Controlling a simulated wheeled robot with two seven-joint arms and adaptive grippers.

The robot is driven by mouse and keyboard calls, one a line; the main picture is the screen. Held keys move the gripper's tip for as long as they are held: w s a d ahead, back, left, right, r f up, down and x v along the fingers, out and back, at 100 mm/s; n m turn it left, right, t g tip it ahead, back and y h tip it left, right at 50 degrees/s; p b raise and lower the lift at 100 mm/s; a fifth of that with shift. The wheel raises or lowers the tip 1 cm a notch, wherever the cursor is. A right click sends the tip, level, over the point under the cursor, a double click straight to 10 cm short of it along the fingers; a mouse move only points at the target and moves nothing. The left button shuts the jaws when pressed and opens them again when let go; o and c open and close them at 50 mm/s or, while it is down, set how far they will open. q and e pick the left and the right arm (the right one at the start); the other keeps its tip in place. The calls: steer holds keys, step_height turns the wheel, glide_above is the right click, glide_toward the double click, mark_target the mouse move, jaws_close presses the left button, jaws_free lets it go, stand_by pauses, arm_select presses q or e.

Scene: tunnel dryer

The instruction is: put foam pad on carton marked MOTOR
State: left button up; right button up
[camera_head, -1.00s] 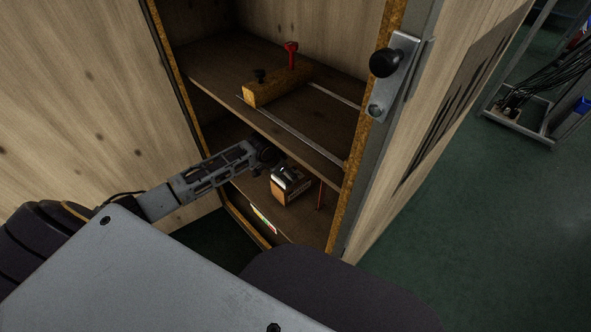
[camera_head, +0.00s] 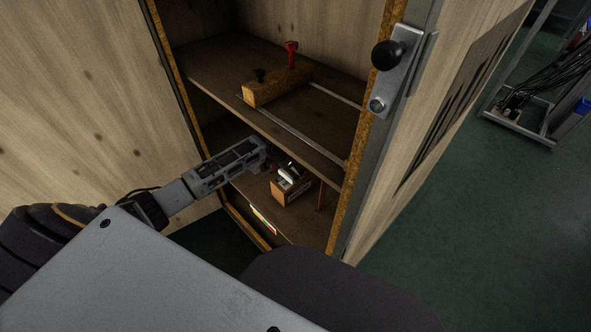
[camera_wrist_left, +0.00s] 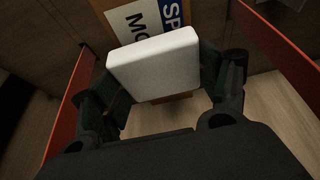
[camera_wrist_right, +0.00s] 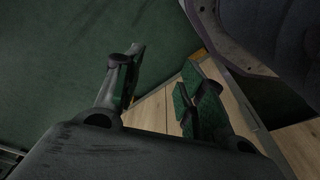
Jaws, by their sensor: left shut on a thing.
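The foam pad (camera_wrist_left: 155,62) is a white block between the fingers of my left gripper (camera_wrist_left: 160,88) in the left wrist view. That gripper is shut on it. The carton (camera_wrist_left: 112,8) is brown, with a white and blue label partly showing "MO" and "SP" behind the pad. In the head view the carton (camera_head: 292,190) stands on the lower shelf, with the pad (camera_head: 288,174) at its top; I cannot tell whether they touch. My right gripper (camera_wrist_right: 158,82) is open and empty in its wrist view, away from the carton.
The upper shelf (camera_head: 225,75) overhangs the carton and holds a yellowish block (camera_head: 275,86) with red and black knobs. The cabinet's right edge (camera_head: 355,140) bounds the opening.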

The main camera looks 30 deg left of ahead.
arm_select(q)
steer(key=shift+w+d, duration=0.25)
steer(key=shift+w, duration=0.35)
steer(key=shift+w+d, duration=0.2)
steer(key=shift+w, duration=0.4)
steer(key=shift+f+b, duration=0.5)
steer(key=shift+f, duration=0.25)
arm_select(e)
steer(key=r, duration=0.3)
steer(key=shift+a+r, duration=0.35)
steer(key=shift+a, duration=0.05)
arm_select(q)
steer(key=o, duration=0.8)
steer(key=shift+f, duration=0.15)
steer(key=shift+c, duration=0.2)
arm_select(e)
steer(key=shift+w, duration=0.25)
